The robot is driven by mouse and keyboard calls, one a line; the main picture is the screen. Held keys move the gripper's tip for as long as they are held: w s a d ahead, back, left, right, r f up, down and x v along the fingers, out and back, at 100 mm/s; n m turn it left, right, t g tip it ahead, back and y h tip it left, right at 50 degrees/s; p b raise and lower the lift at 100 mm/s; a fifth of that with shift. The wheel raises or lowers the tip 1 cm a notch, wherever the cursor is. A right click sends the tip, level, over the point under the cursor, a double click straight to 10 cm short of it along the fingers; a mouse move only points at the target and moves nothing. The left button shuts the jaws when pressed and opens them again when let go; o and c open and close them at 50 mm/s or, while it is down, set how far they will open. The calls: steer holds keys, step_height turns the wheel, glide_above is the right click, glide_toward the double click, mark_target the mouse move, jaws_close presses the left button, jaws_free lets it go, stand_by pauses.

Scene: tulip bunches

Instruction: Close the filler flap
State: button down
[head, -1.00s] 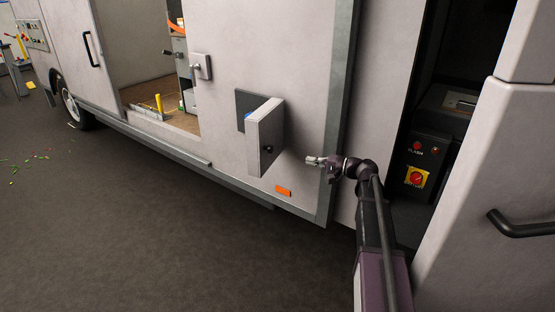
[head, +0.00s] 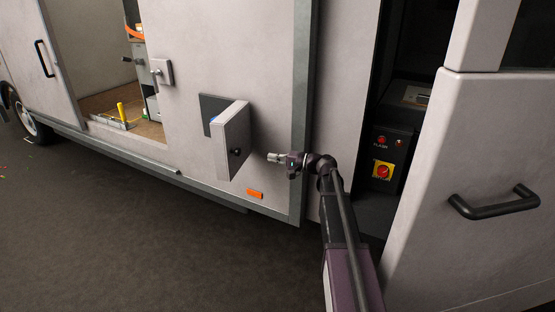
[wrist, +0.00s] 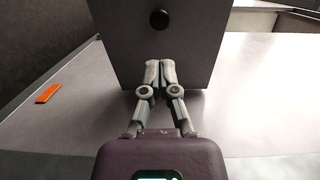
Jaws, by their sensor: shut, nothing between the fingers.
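The filler flap (head: 235,142) is a light grey square panel with a small dark round knob (head: 237,152). It stands swung open from the vehicle's side, with a dark recess (head: 208,103) and a bit of blue behind its upper left. My gripper (head: 269,157) is shut and empty, to the right of the flap at about knob height. A small gap shows between them in the head view. In the wrist view the flap (wrist: 190,45) fills the upper middle, and the fingertips (wrist: 160,64) lie in front of it, below the knob (wrist: 159,20). Contact cannot be told there.
The vehicle's side wall (head: 275,60) runs behind the flap, with an orange marker (head: 255,193) below. A latch handle (head: 161,72) and open doorway are left. An open cab door (head: 420,190) and a control panel (head: 384,155) are right. The floor in front is clear.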

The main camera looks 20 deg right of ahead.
mark_target(240, 152)
steer(key=x, duration=1)
steer(key=shift+w+a, duration=0.25)
steer(key=shift+w, duration=0.05)
